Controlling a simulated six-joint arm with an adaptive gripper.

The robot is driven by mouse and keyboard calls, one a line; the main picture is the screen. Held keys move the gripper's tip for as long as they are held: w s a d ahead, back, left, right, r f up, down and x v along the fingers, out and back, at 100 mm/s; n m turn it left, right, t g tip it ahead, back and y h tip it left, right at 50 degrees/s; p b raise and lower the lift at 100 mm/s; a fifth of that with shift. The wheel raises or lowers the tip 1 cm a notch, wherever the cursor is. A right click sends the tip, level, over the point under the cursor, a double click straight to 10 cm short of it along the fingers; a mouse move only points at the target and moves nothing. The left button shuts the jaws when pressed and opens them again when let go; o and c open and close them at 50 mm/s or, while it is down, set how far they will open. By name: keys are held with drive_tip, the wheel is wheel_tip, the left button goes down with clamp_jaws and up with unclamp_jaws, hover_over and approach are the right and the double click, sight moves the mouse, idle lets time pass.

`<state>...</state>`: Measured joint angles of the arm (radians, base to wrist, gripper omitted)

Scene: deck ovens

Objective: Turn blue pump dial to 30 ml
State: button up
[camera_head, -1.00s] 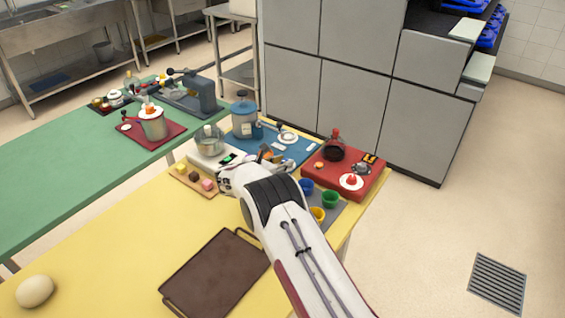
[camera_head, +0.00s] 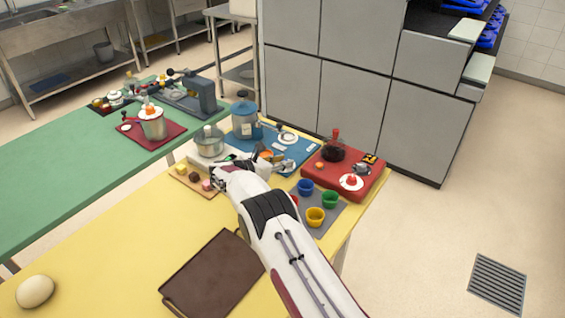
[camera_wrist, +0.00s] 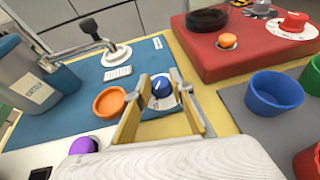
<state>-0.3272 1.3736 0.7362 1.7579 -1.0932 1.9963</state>
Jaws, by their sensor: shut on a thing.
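The blue dial (camera_wrist: 161,86) shows in the wrist view as a dark blue knob with a light mark, above a pale plate. My gripper (camera_wrist: 160,80) is shut on it, with one yellowish finger on each side. The scale is too small to read, so I cannot tell the dial's setting. The blue pump base (camera_head: 298,157) carries a blue-grey container (camera_head: 243,119) and a white round plate with a metal spout arm (camera_wrist: 115,55). In the head view my gripper (camera_head: 270,158) is at the front of this base, and the dial cannot be made out.
The red base (camera_head: 325,181) with a dark jar stands to the right. Blue, green, yellow and red cups sit on a grey mat (camera_wrist: 244,118) in front of it. An orange bowl (camera_wrist: 109,101) is just left of the dial. A brown tray (camera_head: 212,275) lies nearer.

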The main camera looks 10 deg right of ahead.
drive_tip(key=shift+a, duration=0.15)
idle(0.3)
drive_tip(key=o, duration=1.1)
drive_tip(key=shift+s, duration=0.1)
drive_tip(key=shift+v, duration=5.95)
